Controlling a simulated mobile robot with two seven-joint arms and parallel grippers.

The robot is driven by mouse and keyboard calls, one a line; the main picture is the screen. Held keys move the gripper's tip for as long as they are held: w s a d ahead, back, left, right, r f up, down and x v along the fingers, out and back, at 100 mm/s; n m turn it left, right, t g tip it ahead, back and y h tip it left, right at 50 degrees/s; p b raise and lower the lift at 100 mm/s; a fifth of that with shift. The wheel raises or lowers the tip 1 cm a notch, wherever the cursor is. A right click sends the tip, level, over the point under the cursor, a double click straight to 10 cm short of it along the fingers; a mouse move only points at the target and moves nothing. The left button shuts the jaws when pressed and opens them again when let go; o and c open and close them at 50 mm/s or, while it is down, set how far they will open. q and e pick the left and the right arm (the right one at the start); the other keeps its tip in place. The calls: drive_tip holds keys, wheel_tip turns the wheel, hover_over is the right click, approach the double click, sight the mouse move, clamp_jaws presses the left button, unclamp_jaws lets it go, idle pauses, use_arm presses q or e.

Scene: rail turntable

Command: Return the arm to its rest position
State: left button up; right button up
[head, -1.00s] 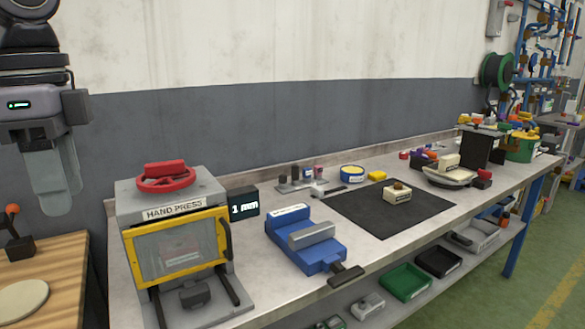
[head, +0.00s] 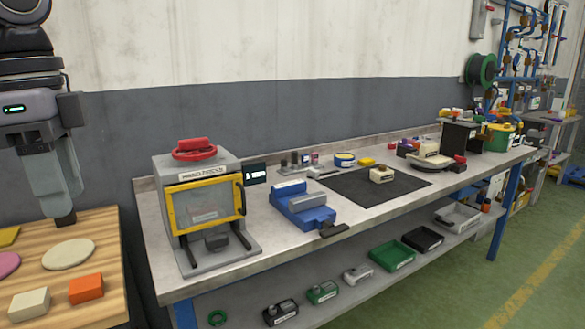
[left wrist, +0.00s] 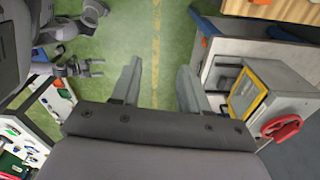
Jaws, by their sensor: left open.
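My left gripper (head: 62,185) hangs at the left of the head view, fingers pointing down, in front of the wall and over the back of the wooden table. In the left wrist view its two fingers (left wrist: 158,88) are apart with nothing between them, and green floor shows below. My right gripper is not in the head view. In the left wrist view, part of what looks like my other arm (left wrist: 85,68) shows at the upper left, its jaw state unclear.
The wooden table (head: 110,240) holds an orange block (head: 86,288), a cream block (head: 29,304) and flat discs. The grey workbench (head: 280,235) carries a hand press (head: 200,208), a blue vise (head: 303,207) and a black mat (head: 345,184). Green floor (head: 420,300) is free in front.

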use_arm(q)
drive_tip(key=w+a+f+t+h, duration=0.2)
drive_tip(key=a+f+t+h, duration=0.1)
drive_tip(key=a+f+h, duration=0.3)
drive_tip(key=w+a+f+t+h, duration=0.2)
drive_tip(key=a+f+h, duration=0.3)
drive_tip(key=f, duration=0.4)
drive_tip(key=s+a+f+n+t+y, duration=0.2)
drive_tip(key=f+t, duration=0.2)
drive_tip(key=f, duration=0.4)
drive_tip(key=s+a+f+n+t+y, duration=0.1)
drive_tip(key=a+f+n+t, duration=0.2)
drive_tip(key=f, duration=0.5)
drive_tip(key=s+d+f+n+t+y, duration=0.3)
drive_tip(key=s+f+y, duration=0.1)
drive_tip(key=f, duration=0.5)
drive_tip(key=s+d+f+n+g, duration=0.1)
drive_tip(key=s+d+f, duration=0.2)
drive_tip(key=d, duration=0.3)
drive_tip(key=s+d+f+n+g+y, duration=0.1)
drive_tip(key=s+d+f+g, duration=0.1)
drive_tip(key=d+f, duration=0.3)
drive_tip(key=s+d+f+n+g+y, duration=0.1)
drive_tip(key=s+d+f, duration=0.2)
drive_tip(key=d, duration=0.5)
drive_tip(key=shift+s+f, duration=0.4)
drive_tip(key=shift+f, duration=0.35)
